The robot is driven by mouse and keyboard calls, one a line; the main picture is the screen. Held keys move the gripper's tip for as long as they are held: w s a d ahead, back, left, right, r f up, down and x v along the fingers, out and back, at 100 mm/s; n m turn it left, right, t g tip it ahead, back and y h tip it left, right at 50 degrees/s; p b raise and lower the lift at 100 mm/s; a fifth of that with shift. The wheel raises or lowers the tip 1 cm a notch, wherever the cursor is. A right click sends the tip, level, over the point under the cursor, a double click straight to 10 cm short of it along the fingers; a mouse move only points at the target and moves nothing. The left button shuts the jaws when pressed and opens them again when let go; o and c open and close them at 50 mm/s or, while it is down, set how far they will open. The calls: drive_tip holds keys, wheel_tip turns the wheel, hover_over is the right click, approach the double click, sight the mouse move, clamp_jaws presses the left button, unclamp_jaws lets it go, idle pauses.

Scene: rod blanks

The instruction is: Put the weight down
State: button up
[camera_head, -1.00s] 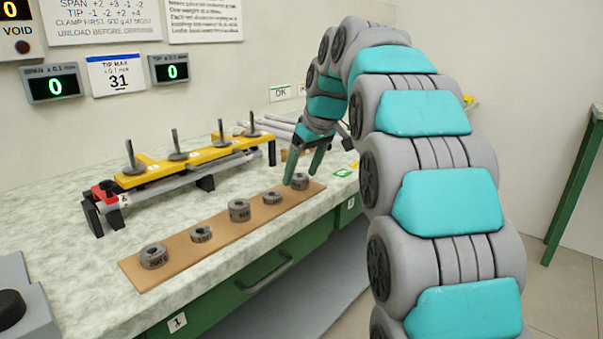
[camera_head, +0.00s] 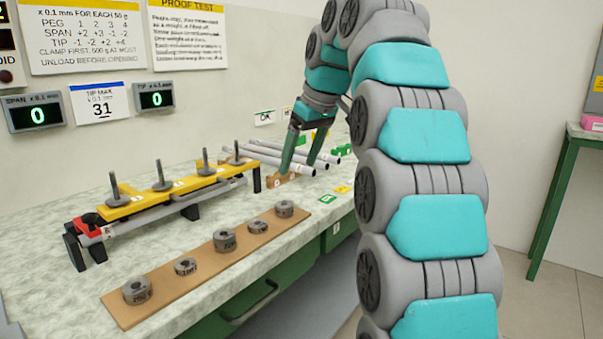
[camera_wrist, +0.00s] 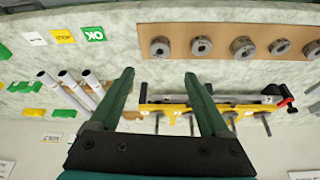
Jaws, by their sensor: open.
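Several grey ring weights stand in a row on a brown board (camera_head: 207,263) at the bench's front. The weight at the board's far right end (camera_head: 285,209) rests flat there; it is the leftmost one in the wrist view (camera_wrist: 160,47). My gripper (camera_head: 301,166) is open with nothing between its fingers, behind the board and apart from the weights. Its spread fingers also show in the wrist view (camera_wrist: 158,80). A yellow beam (camera_head: 180,190) carries several upright pegs, all bare. A grey rod lies under it, by a red clamp (camera_head: 89,223).
Loose grey rods (camera_head: 285,152) lie on a rack behind my gripper. Green and yellow labels (camera_head: 328,199) lie on the bench right of the board. Both wall displays (camera_head: 37,115) read 0. Bare bench top lies between the beam and the board.

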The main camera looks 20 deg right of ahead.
drive_tip(key=shift+r, duration=0.1)
drive_tip(key=s+a+f+m+g+h, duration=0.1)
drive_tip(key=s+f+m+g, duration=0.2)
drive_tip(key=s+f, duration=1.2)
drive_tip(key=s+a+f+m+g+h, duration=0.1)
drive_tip(key=s+f+m+g, duration=0.1)
drive_tip(key=s+f, duration=1.4)
drive_tip(key=s, duration=0.8)
drive_tip(key=shift+a+f+m+g, duration=0.15)
drive_tip(key=shift+a+m+g, duration=0.1)
drive_tip(key=shift+m+g, duration=0.15)
